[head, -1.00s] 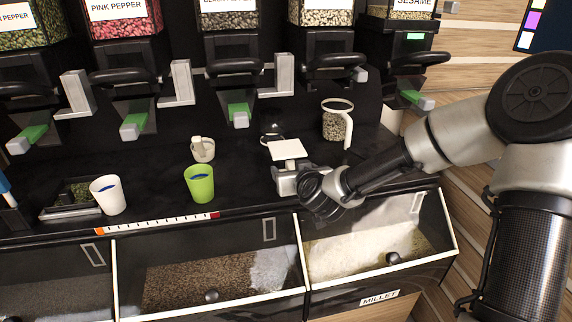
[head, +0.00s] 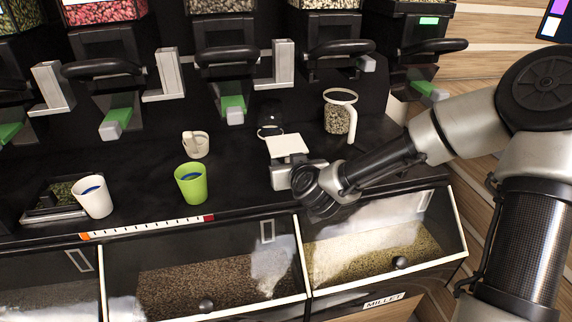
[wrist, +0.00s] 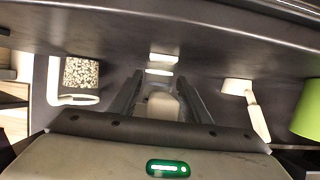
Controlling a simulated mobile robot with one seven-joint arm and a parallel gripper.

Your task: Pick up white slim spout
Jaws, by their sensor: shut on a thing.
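My gripper (head: 284,174) is low over the black counter, with its fingers largely hidden in the head view. In the wrist view my gripper (wrist: 162,92) is shut on a pale object, the white slim spout (wrist: 163,106), which stands between the two dark fingers. Only part of the spout shows there. In the head view a flat white square piece (head: 287,144) shows just above my gripper; I cannot tell whether it belongs to the held spout.
A seed-filled jug with a white handle (head: 338,116) stands behind and right of my gripper. Lidded bins (head: 205,280) line the front.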

